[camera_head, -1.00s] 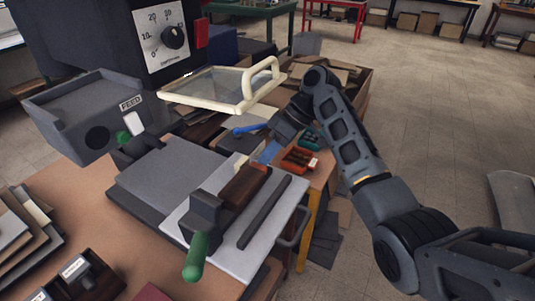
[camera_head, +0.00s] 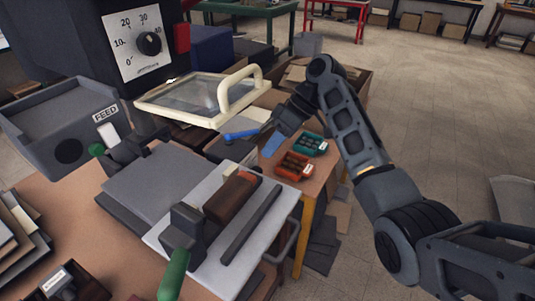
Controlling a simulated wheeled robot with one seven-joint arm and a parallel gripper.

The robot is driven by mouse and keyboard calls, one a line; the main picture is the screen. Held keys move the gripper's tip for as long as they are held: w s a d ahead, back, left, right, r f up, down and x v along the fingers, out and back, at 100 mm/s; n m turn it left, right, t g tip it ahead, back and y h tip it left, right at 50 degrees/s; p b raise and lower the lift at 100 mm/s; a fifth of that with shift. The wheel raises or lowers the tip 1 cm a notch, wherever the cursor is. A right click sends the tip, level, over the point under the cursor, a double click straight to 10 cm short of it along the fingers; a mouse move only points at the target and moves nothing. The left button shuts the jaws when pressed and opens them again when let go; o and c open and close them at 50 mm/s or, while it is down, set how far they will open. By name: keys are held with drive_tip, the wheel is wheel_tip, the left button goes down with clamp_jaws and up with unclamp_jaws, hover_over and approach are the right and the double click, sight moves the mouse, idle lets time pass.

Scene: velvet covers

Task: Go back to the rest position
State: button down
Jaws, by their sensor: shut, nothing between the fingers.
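My arm reaches in from the lower right, bends at a high elbow and folds down to my gripper (camera_head: 272,126). The gripper hangs at mid-picture, past the white board and left of the coloured trays. It is shut, with nothing seen in it. Its fingertips are small and dark here. A blue-handled tool (camera_head: 240,134) shows just left of it; I cannot tell the gap between them.
A cream-framed glass lid (camera_head: 160,103) stands out left of my gripper. A machine with a dial (camera_head: 149,43) and a FEED box (camera_head: 65,125) fill the left. An orange tray (camera_head: 293,167) and a green tray (camera_head: 311,144) lie near the arm.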

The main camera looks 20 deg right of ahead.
drive_tip(key=v, duration=0.7)
drive_tip(key=shift+p, duration=0.35)
drive_tip(key=shift+d, duration=0.15)
